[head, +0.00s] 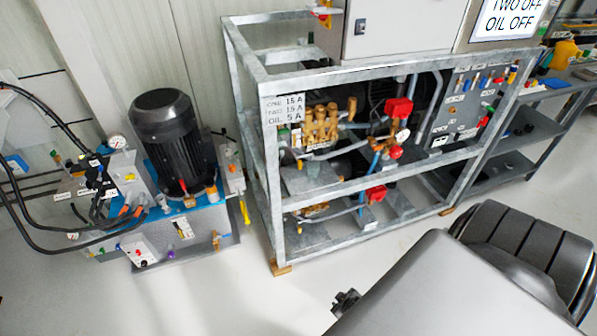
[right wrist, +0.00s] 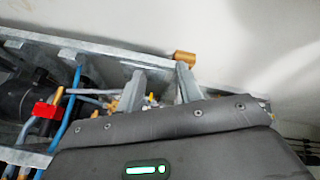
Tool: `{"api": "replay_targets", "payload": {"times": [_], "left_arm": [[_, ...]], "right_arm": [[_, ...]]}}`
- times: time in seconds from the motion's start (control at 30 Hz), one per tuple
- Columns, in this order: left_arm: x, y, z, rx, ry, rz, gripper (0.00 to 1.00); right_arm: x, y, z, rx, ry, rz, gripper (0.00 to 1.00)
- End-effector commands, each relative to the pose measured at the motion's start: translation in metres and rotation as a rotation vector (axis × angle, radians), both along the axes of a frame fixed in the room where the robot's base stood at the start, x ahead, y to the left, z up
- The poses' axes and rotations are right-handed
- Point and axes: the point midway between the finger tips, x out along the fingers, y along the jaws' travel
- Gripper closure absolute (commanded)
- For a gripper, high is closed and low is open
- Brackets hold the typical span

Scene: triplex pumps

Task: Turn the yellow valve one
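A small yellow part (right wrist: 152,98) shows between the fingers of my right gripper (right wrist: 160,88) in the right wrist view. It is too small and too covered to tell if it is the yellow valve one. The two grey fingers stand apart, and contact with the part cannot be told. In the head view a yellow lever (head: 245,211) hangs at the right side of the hydraulic unit (head: 215,240). Its label cannot be read. My right gripper cannot be made out clearly in the head view. My left gripper is not in view.
A galvanized frame (head: 350,178) holds brass pump parts (head: 320,122), red valves (head: 399,107) and blue pipes. A motor (head: 170,135) stands on the hydraulic unit, with black hoses (head: 40,245) to its left. A grey shelf (head: 505,160) stands right.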

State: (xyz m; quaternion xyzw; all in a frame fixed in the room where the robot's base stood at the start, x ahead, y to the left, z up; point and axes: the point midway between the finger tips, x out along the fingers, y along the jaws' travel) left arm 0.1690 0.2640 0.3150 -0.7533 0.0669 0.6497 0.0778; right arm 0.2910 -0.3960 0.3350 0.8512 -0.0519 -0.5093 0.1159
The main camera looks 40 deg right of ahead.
Motion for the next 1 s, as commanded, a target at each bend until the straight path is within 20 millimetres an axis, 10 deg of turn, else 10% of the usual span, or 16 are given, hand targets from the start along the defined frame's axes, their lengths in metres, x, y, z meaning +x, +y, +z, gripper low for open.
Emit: {"api": "replay_targets", "payload": {"times": [0.1,0.33,0.6,1.0], "left_arm": [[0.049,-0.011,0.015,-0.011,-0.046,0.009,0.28],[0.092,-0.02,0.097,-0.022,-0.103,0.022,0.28],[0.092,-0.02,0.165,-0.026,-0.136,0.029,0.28],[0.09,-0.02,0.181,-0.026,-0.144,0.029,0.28]], "right_arm": [[0.121,-0.048,0.049,-0.052,-0.291,-0.062,0.65],[0.25,-0.087,0.201,-0.033,-0.77,-0.154,0.65],[0.286,-0.09,0.311,0.046,-1.061,-0.188,0.65],[0.3,-0.094,0.329,0.061,-1.102,-0.192,0.65]]}}
